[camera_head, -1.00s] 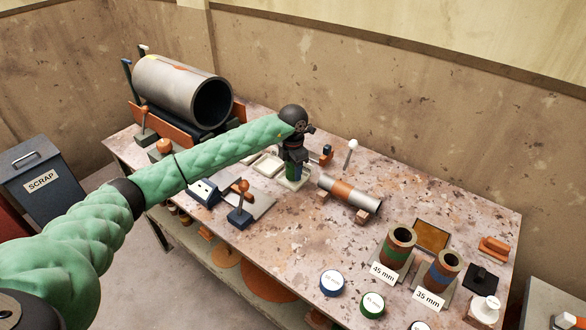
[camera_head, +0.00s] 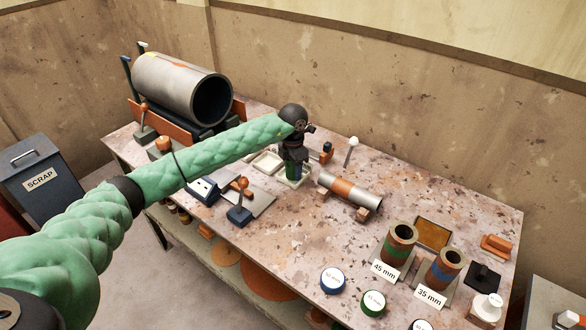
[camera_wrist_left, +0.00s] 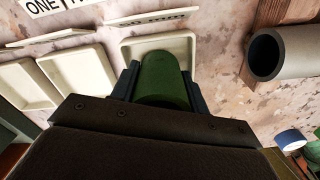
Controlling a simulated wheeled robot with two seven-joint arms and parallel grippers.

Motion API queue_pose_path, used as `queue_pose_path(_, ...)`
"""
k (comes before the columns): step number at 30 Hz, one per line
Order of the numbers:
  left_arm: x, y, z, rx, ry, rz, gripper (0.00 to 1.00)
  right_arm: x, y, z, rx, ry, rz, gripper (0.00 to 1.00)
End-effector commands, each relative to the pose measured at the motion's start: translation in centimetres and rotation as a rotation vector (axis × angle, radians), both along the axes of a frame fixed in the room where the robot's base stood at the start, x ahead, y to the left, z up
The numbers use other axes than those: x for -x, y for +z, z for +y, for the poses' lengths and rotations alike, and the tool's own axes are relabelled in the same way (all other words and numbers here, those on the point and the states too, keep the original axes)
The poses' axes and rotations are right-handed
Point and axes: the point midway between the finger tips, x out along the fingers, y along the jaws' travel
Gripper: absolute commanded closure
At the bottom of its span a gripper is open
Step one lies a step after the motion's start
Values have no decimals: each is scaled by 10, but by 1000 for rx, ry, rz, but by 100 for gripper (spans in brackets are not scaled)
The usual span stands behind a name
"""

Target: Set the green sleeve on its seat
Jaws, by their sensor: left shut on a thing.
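The green sleeve (camera_wrist_left: 163,78) is between the two fingers of my left gripper (camera_wrist_left: 160,85) in the left wrist view. The gripper is shut on it. In the head view the sleeve (camera_head: 292,172) hangs below the dark left gripper (camera_head: 292,160). A cream tray (camera_wrist_left: 182,45) lies under and around the sleeve's far end, and its rim shows in the head view (camera_head: 304,181). I cannot tell whether the sleeve touches the tray floor. The gripper hides the near part of the tray. My right gripper is not in view.
Other cream trays (camera_wrist_left: 82,75) lie beside this one. A grey pipe with an orange band (camera_head: 351,190) rests on blocks to the right. Two upright sleeves, marked 45 mm (camera_head: 399,244) and 35 mm (camera_head: 443,270), stand farther right. A large pipe (camera_head: 180,85) is at the back left.

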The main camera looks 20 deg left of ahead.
Motion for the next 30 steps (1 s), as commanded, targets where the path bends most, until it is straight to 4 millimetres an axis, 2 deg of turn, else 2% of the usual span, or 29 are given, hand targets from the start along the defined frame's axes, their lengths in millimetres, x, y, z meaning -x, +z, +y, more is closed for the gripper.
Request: queue_pose_path(30,0,-6,0,0,0,-1,91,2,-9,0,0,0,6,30)
